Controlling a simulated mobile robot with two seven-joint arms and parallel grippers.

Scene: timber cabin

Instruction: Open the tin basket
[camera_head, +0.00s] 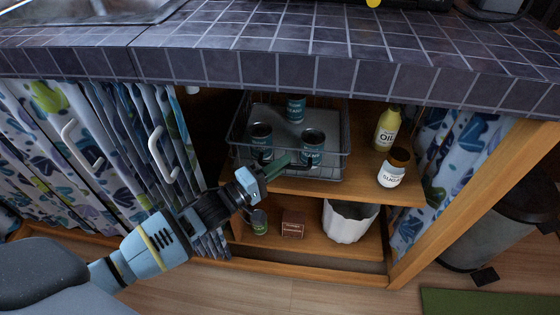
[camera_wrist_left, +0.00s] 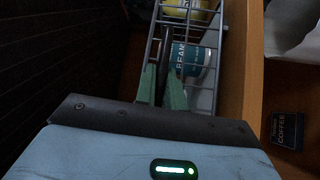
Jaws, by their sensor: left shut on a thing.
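The tin basket (camera_head: 330,174) is a grey wire basket on the upper shelf inside the cabinet. It holds several teal cans; one can (camera_head: 312,147) stands near its front. My left gripper (camera_head: 278,166) reaches in from the left at the basket's front, and its green fingers are shut on the basket. In the left wrist view the fingers (camera_wrist_left: 164,88) close around a dark bar at the wire frame (camera_wrist_left: 188,13). A teal can marked BEANS (camera_wrist_left: 187,58) shows behind the wires. My right gripper is not in view.
An oil bottle (camera_head: 387,129) and a sugar jar (camera_head: 394,167) stand right of the basket. The lower shelf holds a small can (camera_head: 259,221), a brown box (camera_head: 293,224) and a white pot (camera_head: 350,222). The tiled counter (camera_head: 300,66) overhangs. Patterned curtains (camera_head: 118,130) hang left.

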